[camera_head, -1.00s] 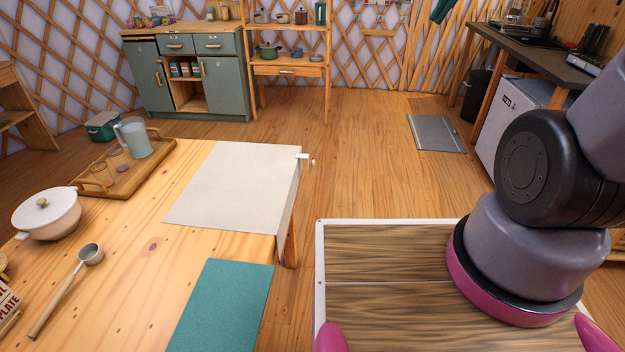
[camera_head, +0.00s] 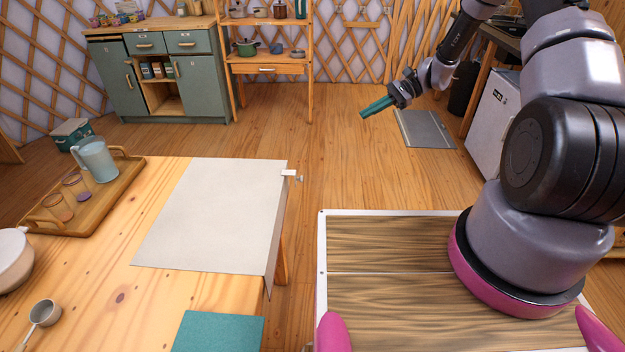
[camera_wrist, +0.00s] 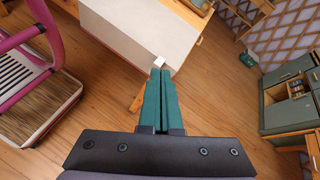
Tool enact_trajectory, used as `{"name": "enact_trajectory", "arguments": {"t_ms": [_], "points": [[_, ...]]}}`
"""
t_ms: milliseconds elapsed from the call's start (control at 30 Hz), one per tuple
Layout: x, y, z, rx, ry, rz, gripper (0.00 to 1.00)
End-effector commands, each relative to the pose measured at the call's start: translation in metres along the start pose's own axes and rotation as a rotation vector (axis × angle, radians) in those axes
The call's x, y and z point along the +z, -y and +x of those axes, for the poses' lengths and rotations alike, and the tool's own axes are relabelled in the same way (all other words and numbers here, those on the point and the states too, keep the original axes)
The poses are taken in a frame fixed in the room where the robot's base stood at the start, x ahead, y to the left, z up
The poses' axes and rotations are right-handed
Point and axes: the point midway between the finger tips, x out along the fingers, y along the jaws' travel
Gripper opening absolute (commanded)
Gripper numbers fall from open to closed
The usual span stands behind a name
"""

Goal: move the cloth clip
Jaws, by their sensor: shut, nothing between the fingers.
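The small white cloth clip (camera_head: 290,174) sits on the right edge of the table, at the far right corner of the pale cloth (camera_head: 205,215). The cloth lies flat on the table and hangs over its right edge. My gripper (camera_head: 363,114) is in the air to the right of the clip and beyond it, apart from it. Its green fingers are together with nothing between them. In the wrist view the clip (camera_wrist: 159,62) shows just past the fingertips (camera_wrist: 160,72), at the edge of the hanging cloth (camera_wrist: 135,38).
The wooden table (camera_head: 100,290) holds a tray (camera_head: 110,200) with a jug and cups, a white pot (camera_head: 12,262), a ladle (camera_head: 42,314) and a teal mat (camera_head: 218,332). A cabinet (camera_head: 160,75) and shelf (camera_head: 268,68) stand behind. Open floor lies right of the table.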

Motion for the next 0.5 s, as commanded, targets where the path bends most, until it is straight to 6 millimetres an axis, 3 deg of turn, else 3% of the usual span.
{"name": "enact_trajectory", "arguments": {"t_ms": [33,100,300,500], "points": [[-0.024,-0.008,0.016,-0.027,0.051,0.048,0.00],[-0.051,-0.015,0.034,-0.071,0.112,0.103,0.00],[-0.121,-0.048,0.088,-0.206,0.272,0.257,0.00],[-0.165,-0.078,0.129,-0.316,0.377,0.369,0.00]]}}
